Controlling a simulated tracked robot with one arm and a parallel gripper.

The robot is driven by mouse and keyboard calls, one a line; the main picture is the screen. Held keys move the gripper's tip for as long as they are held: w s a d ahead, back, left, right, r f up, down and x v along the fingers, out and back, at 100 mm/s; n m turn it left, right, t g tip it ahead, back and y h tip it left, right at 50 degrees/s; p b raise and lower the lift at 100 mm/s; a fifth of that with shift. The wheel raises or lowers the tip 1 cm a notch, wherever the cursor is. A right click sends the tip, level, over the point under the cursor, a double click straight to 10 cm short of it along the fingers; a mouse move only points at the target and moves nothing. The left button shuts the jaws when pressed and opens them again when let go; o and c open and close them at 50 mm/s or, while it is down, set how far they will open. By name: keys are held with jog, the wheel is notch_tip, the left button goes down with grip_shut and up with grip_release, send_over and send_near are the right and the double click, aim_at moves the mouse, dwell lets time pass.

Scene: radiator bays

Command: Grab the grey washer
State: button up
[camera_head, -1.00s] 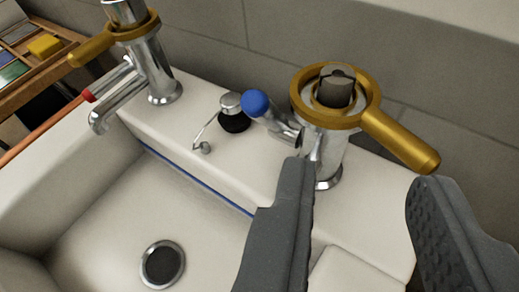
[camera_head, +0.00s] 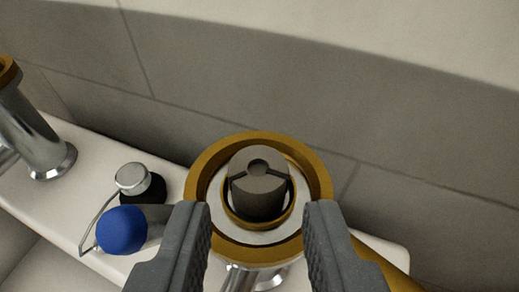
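The grey washer (camera_head: 258,187) is a dark grey, slotted round piece with a small hole in its top. It sits upright inside the brass ring (camera_head: 209,172) on top of the right tap, standing above the ring's centre. My gripper (camera_head: 256,215) is open and empty. Its two dark fingers stand apart, one to the lower left and one to the lower right of the washer in the picture. I cannot tell how far the fingertips are above the ring. The ring's handle is partly hidden behind the right finger.
A blue-capped spout (camera_head: 121,230) and a chrome-topped black plug (camera_head: 134,181) are left of the tap. Another chrome tap (camera_head: 32,135) stands at the far left on the white sink ledge (camera_head: 85,150). A grey tiled wall (camera_head: 230,90) rises close behind.

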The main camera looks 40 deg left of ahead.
aim_at(260, 186)
jog(key=shift+x, duration=2)
jog(key=c, duration=0.6)
jog(key=shift+r, duration=0.15)
